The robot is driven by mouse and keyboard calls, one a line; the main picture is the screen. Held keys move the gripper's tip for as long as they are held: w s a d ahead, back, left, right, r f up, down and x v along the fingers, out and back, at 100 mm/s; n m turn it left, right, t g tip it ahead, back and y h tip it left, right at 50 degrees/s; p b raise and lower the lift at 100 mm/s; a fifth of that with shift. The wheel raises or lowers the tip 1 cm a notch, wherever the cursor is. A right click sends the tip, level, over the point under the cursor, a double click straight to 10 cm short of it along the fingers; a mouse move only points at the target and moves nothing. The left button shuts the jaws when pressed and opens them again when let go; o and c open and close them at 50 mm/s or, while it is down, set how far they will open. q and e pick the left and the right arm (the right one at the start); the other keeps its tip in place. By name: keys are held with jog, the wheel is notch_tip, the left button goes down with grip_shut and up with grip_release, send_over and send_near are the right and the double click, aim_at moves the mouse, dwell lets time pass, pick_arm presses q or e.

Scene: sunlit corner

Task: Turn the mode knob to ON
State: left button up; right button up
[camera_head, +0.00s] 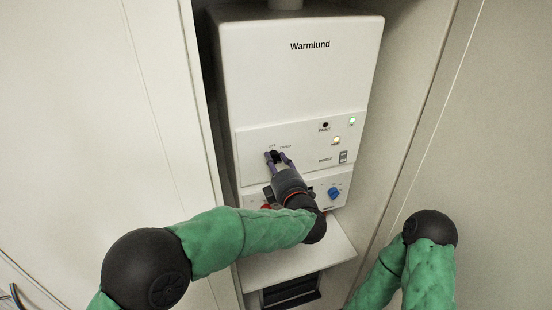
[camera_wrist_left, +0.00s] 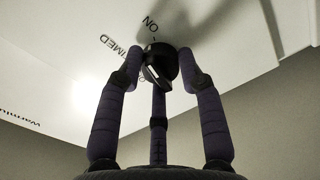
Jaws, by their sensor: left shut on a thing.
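The mode knob (camera_wrist_left: 157,66) is black with a white mark and sits on the white front panel of the Warmlund unit (camera_head: 298,75). In the wrist view the labels ON and TIMED stand around it. The white mark shows on the knob's side towards the camera; I cannot tell for sure which label it points to. My left gripper (camera_head: 277,157) reaches the panel, its purple fingers closed around the knob.
A blue knob (camera_head: 335,193) and a partly hidden red knob (camera_head: 266,206) are on the lower panel. A green light (camera_head: 351,121), an amber light (camera_head: 336,140) and a rocker switch (camera_head: 343,156) are at the right. Pale walls stand close on both sides of the unit.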

pick_arm(q)
jog(key=shift+m+p, duration=0.8)
jog(key=shift+m, duration=0.6)
jog(key=o, duration=1.2)
jog(key=shift+c, duration=0.2)
jog(key=v, duration=1.2)
